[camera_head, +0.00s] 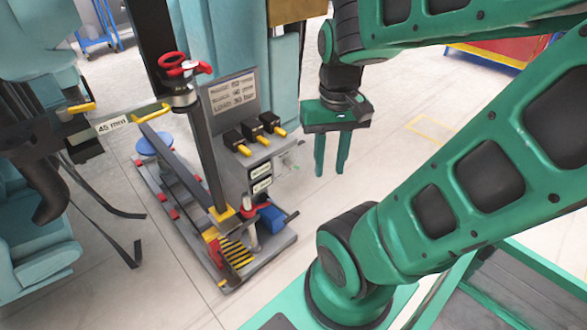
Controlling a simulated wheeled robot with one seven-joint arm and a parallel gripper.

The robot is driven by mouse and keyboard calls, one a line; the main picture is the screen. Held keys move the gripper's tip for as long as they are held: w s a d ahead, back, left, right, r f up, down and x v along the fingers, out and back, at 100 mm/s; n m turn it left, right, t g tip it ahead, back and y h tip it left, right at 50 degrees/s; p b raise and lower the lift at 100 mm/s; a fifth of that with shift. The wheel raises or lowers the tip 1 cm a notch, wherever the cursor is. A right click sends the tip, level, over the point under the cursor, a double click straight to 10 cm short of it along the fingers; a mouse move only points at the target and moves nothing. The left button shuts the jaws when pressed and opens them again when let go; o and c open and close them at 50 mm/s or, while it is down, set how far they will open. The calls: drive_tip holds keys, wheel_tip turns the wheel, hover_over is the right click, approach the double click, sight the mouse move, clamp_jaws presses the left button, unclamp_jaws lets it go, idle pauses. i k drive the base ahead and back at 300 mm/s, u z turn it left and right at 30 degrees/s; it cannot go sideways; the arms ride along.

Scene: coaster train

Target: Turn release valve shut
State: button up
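Small red parts also show low by the post's foot. My gripper (330,172) hangs to the right of the device, apart from it. Its two green fingers point down, spread with nothing between them.
A grey panel (232,90) with a label and black levers with yellow tips (241,150) stands between post and gripper. A blue cylinder (271,220) is on the base. Teal seats (35,250) and hanging straps are at left.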

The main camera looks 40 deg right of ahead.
sight(287, 163)
drive_tip(key=u, duration=0.35)
drive_tip(key=k, duration=0.9)
drive_tip(key=z, duration=0.4)
